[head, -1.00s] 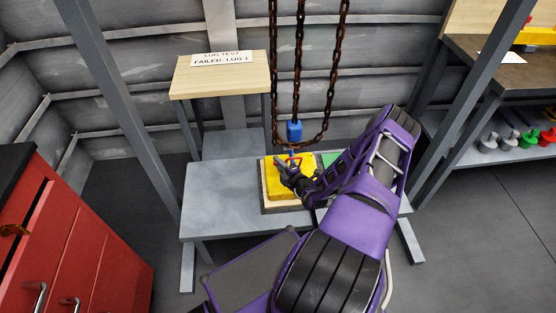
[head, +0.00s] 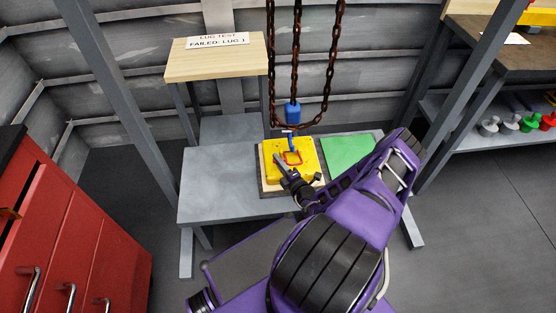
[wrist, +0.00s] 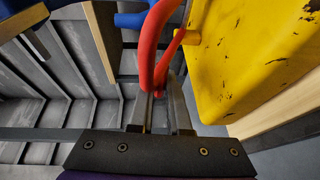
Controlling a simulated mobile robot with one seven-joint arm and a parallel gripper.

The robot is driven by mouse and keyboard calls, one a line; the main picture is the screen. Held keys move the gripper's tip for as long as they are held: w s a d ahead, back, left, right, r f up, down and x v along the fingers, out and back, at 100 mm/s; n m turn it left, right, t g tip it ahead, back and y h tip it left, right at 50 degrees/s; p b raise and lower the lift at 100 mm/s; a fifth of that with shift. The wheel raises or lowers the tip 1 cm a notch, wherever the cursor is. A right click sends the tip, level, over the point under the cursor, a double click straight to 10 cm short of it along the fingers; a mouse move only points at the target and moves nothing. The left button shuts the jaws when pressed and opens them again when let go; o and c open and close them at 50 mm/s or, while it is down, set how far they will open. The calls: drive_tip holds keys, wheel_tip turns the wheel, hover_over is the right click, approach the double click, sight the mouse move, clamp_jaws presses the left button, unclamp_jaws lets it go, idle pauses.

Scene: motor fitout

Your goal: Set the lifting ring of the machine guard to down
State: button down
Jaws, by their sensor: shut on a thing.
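The yellow machine guard (head: 310,149) lies on a pale wooden base on the grey bench. Its red lifting ring (head: 293,158) shows over the middle of the guard; I cannot tell its exact tilt. In the wrist view the red ring (wrist: 152,45) runs between my fingertips, beside the scuffed yellow guard (wrist: 245,60). My gripper (head: 284,164) comes in from the front right and is shut on the ring. A blue hook (head: 291,143) is just behind the ring; whether they touch is unclear. My fingers partly hide the ring.
Rusty chains (head: 297,60) and a blue hook block (head: 293,112) hang above the guard. A green plate (head: 350,152) lies to its right. A wooden stand with a sign reading "LUG TEST FAILED: LUG 1" (head: 218,40) is behind left. A red cabinet (head: 75,235) stands left. The bench's left part is clear.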

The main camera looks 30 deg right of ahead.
drive_tip(key=shift+t, duration=0.3)
drive_tip(key=c, duration=0.9)
unclamp_jaws()
drive_tip(key=shift+o, duration=0.2)
drive_tip(key=shift+s, duration=0.1)
drive_tip(key=s+a+p, duration=0.1)
drive_tip(key=s, duration=1.6)
drive_tip(key=shift+r, duration=0.35)
drive_tip(key=shift+s, duration=0.1)
